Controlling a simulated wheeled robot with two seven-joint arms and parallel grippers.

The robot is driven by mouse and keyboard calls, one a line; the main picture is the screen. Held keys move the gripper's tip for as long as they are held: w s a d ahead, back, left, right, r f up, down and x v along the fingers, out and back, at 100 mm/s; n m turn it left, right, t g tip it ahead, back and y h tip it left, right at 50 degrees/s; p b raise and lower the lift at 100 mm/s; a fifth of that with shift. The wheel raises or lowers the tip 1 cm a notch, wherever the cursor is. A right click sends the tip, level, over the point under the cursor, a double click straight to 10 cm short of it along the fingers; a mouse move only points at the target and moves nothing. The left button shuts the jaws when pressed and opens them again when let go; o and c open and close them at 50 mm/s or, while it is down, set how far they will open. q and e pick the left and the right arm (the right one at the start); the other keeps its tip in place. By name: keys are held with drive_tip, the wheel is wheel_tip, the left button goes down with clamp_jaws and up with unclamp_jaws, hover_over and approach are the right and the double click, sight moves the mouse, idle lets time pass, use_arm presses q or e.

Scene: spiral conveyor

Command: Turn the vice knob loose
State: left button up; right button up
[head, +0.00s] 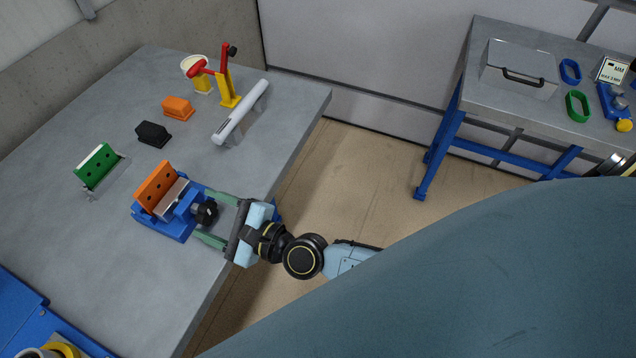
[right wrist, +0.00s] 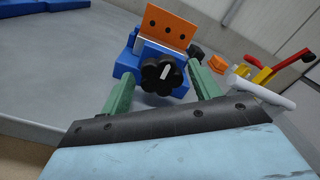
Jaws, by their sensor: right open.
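The vice (head: 167,220) is blue with an orange jaw plate (head: 155,187) and sits on the grey table near its right edge. Its black lobed knob (head: 206,212) faces my right gripper. In the right wrist view the knob (right wrist: 162,74) has a light bar mark across its face. My right gripper (head: 212,216) is open, with its green fingers on either side of the knob. In the right wrist view the fingers flank the knob with gaps, and I cannot tell how deep they reach. My left gripper is not in view.
A green block (head: 96,166), a black block (head: 153,134) and an orange block (head: 178,107) stand farther along the table. A red and yellow clamp (head: 227,82) and a grey cylinder (head: 240,112) are at the back. A second table (head: 480,105) stands at the right.

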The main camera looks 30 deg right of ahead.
drive_tip(key=m, duration=0.7)
drive_tip(key=shift+m, duration=0.4)
drive_tip(key=b+v, duration=0.4)
drive_tip(key=v, duration=0.9)
drive_tip(key=d+f+n+g+h, duration=0.1)
drive_tip(key=d+f+n+h, duration=0.1)
drive_tip(key=d+f+n, duration=0.2)
drive_tip(key=w+d+f+n+g+h+p, duration=0.1)
drive_tip(key=d+f+n, duration=0.4)
drive_tip(key=f+n, duration=0.6)
drive_tip(key=shift+f+g+h, duration=0.8)
drive_tip(key=shift+f+h, duration=0.4)
drive_tip(key=shift+f, duration=3.1)
drive_tip(key=shift+d, duration=0.15)
